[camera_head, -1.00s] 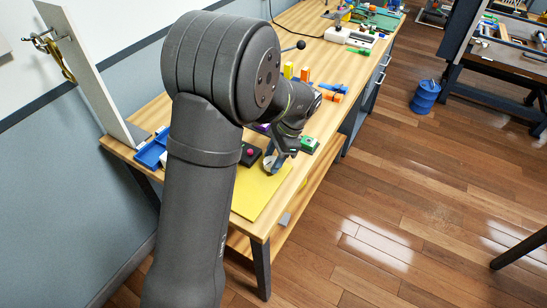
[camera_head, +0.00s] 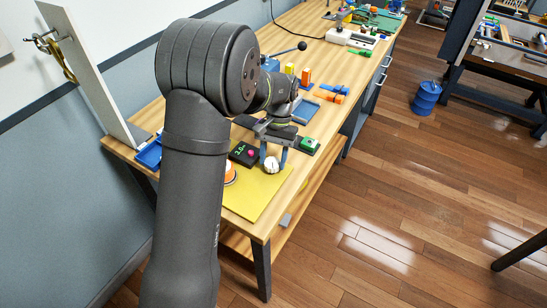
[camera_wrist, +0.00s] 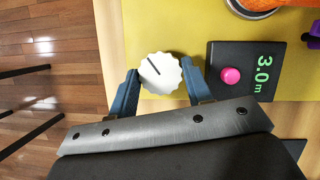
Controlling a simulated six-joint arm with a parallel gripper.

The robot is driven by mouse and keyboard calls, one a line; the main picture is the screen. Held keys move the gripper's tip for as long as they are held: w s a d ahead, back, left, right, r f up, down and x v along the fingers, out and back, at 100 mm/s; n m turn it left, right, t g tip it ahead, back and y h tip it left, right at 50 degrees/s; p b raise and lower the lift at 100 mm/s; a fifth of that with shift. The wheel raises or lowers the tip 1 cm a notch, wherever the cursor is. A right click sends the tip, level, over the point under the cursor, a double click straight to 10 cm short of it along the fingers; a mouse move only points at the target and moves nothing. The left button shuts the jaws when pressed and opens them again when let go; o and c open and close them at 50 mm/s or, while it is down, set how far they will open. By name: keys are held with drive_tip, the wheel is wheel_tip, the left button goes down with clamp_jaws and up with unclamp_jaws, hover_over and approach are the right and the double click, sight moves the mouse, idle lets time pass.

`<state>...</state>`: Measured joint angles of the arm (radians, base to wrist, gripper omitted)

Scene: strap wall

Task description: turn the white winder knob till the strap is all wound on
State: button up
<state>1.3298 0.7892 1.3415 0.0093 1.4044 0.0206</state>
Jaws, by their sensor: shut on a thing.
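The white winder knob (camera_wrist: 160,73) has a scalloped edge and a dark pointer line, which points to the upper left in the wrist view. My gripper (camera_wrist: 161,70) is shut on it, with one blue finger against each side. In the head view, my gripper (camera_head: 273,158) reaches down over the knob (camera_head: 271,165) on the yellow board (camera_head: 253,202). An orange and white round thing (camera_head: 230,173) beside my arm is partly hidden; its orange edge shows in the wrist view (camera_wrist: 256,8). I cannot make out the strap's free length.
A black box (camera_wrist: 240,70) with a pink button and a green "3.0m" reading stands right of the knob in the wrist view. A green block (camera_head: 309,145), a blue tray (camera_head: 149,153) and an upright white panel (camera_head: 88,70) are on the bench.

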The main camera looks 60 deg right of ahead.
drive_tip(key=n+g, duration=0.1)
drive_tip(key=n, duration=0.2)
drive_tip(key=n+g+h, duration=0.1)
drive_tip(key=n, duration=0.2)
drive_tip(key=shift+w, duration=0.15)
idle(0.3)
drive_tip(key=o, duration=1)
drive_tip(key=v, duration=1.7)
drive_tip(key=shift+w+a+r, duration=0.1)
drive_tip(key=shift+w+r, duration=0.1)
drive_tip(key=shift+r, duration=0.05)
drive_tip(key=shift+f, duration=0.15)
drive_tip(key=x, duration=1.7)
drive_tip(key=shift+s+f, duration=0.1)
drive_tip(key=shift+s, duration=0.1)
